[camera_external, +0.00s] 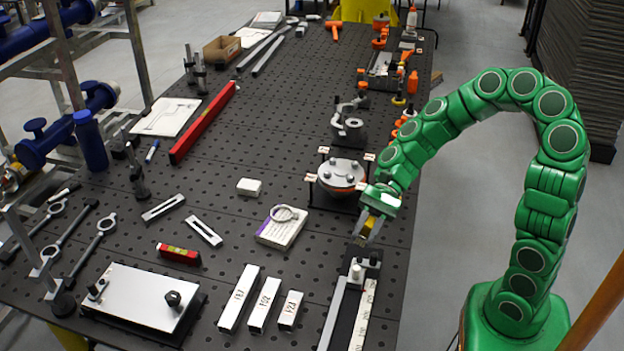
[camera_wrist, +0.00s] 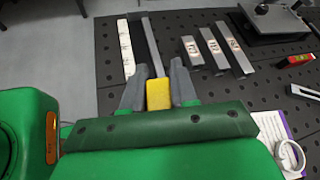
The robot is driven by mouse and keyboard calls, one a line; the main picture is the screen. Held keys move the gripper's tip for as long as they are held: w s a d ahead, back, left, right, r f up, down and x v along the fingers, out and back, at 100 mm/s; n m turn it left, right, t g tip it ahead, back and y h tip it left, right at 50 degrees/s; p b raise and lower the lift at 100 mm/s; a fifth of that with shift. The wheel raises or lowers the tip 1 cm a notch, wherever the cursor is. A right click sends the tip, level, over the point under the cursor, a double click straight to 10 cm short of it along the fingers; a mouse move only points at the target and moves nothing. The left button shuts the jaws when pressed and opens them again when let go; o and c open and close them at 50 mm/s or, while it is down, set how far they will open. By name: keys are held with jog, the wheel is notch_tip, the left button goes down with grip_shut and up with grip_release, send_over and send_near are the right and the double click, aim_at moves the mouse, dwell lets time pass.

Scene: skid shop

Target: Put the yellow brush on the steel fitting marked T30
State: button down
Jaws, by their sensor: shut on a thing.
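My gripper (camera_external: 366,232) is over the right side of the bench, shut on the yellow brush. In the wrist view the yellow brush (camera_wrist: 158,95) sits between the two grey fingers of my gripper (camera_wrist: 158,68); its far end is hard to make out. A round steel fitting with bolts (camera_external: 342,174) stands on a dark frame just left of and beyond my gripper. Small pale tags stand around it, but their writing is too small to read. I cannot make out a T30 mark in either view.
A clamp with a long steel bar (camera_external: 335,312) lies nearer than my gripper. Three marked steel tubes (camera_external: 265,304) and a plate fixture (camera_external: 140,296) are at the front. A white box with a ring (camera_external: 281,230) lies left. More clamps and orange items line the right edge.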

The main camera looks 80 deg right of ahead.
jog(key=s+d+r+m+t+h, duration=0.1)
jog(key=s+d+r+m+t, duration=0.15)
jog(key=s+d, duration=0.4)
jog(key=s+d+r+m+t+h, duration=0.1)
jog(key=s+d+r+m, duration=0.2)
jog(key=d, duration=0.6)
jog(key=s+d+r+m+t+h, duration=0.1)
jog(key=s+d+m+t, duration=0.1)
jog(key=s+d+m, duration=0.45)
jog(key=shift+w+d+f+n, duration=0.5)
jog(key=shift+w+d+f, duration=1.1)
jog(key=shift+w, duration=0.6)
jog(key=shift+w+d+f+n, duration=0.5)
jog(key=shift+w+d+f, duration=1.1)
jog(key=shift+w, duration=0.6)
jog(key=shift+w+d+f+n, duration=0.5)
jog(key=shift+w+d+f, duration=1.05)
jog(key=shift+w, duration=0.65)
jog(key=shift+a+f, duration=0.1)
jog(key=shift+f, duration=1.5)
jog(key=c, duration=0.9)
grip_release()
jog(key=shift+f, duration=0.1)
